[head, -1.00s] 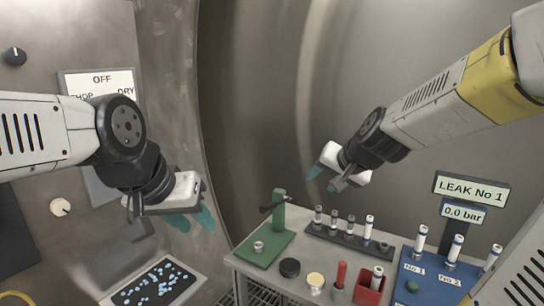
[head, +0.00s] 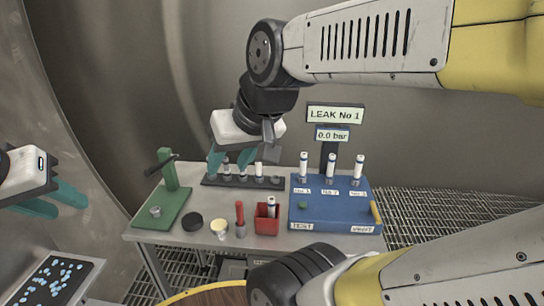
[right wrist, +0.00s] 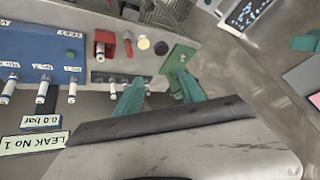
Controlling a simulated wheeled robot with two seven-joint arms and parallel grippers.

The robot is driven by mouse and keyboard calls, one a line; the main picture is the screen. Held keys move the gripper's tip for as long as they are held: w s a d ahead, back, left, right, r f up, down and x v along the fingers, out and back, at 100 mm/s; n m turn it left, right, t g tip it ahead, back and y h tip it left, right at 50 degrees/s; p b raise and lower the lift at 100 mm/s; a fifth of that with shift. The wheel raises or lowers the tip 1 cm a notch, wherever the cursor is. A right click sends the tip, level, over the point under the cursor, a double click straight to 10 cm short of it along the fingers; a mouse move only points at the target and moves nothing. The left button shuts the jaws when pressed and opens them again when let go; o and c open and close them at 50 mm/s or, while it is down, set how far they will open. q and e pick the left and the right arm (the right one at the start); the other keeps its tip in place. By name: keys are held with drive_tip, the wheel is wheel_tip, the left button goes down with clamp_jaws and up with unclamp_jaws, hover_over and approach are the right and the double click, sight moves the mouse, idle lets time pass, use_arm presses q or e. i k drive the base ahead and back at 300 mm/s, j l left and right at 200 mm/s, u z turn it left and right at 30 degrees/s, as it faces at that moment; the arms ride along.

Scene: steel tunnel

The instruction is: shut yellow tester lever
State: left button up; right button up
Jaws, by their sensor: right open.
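The blue tester (head: 330,212) stands at the right end of the steel table, with TEST and VENT labels on its front. Its short yellow lever (head: 376,212) is at the right edge, above the VENT label, and looks tilted. Three white-capped cylinders stand in the tester. My right gripper (head: 230,160) is open and empty above the back left of the table, well left of the lever. In the right wrist view the tester (right wrist: 38,45) is at the left and the lever is not visible. My left gripper (head: 55,200) looks open and empty at the far left.
A green press (head: 172,205), a dark rack (head: 240,182) with several cylinders, a black puck (head: 192,222), a red-handled tool (head: 240,218) and a red box (head: 267,220) stand left of the tester. The LEAK No 1 sign (head: 335,115) rises behind it. Space right of the tester is clear.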

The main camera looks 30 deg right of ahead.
sight(373, 210)
drive_tip(key=l+z, duration=0.1)
drive_tip(key=z, duration=1.95)
drive_tip(key=i+z, duration=0.15)
drive_tip(key=z, duration=0.2)
drive_tip(key=i+j+z, duration=0.15)
drive_tip(key=z, duration=0.25)
